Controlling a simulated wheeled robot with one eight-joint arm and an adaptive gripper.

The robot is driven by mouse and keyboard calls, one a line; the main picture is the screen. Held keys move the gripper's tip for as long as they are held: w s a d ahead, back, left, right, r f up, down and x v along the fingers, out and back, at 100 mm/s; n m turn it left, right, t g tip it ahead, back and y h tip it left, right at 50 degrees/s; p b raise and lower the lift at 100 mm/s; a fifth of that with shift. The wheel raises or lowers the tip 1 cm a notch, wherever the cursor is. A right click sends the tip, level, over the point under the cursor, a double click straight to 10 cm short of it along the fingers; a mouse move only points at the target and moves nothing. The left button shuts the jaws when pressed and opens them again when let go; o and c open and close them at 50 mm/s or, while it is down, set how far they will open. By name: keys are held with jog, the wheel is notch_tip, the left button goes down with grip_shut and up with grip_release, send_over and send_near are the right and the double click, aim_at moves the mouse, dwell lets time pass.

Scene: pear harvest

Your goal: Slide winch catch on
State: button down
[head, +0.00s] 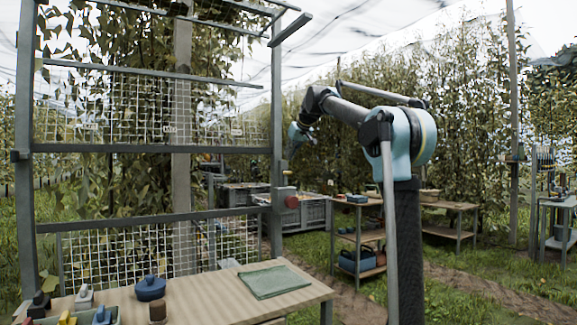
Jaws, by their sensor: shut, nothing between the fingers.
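A grey box (283,193) with a red round knob (292,202) is fixed to the right post of the metal frame, at the end of the lower crossbar. It looks like the winch; its catch is too small to make out. My gripper (290,157) hangs from my arm beside the same post, above the grey box and apart from it. Its fingers are small and dark against the leaves, and it appears shut and empty.
A wooden table (210,298) at front left holds a green cloth (275,281), a blue lidded pot (150,288) and several small blocks. Grey crates (305,215) stand behind the post. A wooden shelf rack (358,236) stands right of them.

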jog(key=v, duration=0.8)
jog(key=shift+s+d+r, duration=0.2)
jog(key=shift+s+r, duration=0.05)
jog(key=s+d+f+m+g+h, duration=0.1)
jog(key=s+d+f, duration=0.6)
jog(key=s+f, duration=0.8)
jog(key=s+d+f+m+g+h, duration=0.2)
jog(key=s+d+f, duration=0.6)
jog(key=s+f, duration=0.8)
jog(key=s+d+f+m+g+h, duration=0.2)
jog(key=s+d+f, duration=0.6)
jog(key=s+f, duration=0.7)
notch_tip(320, 180, down, 13)
jog(key=shift+s+f+m, duration=0.2)
jog(key=shift+s+m, duration=0.1)
jog(key=shift+m, duration=0.5)
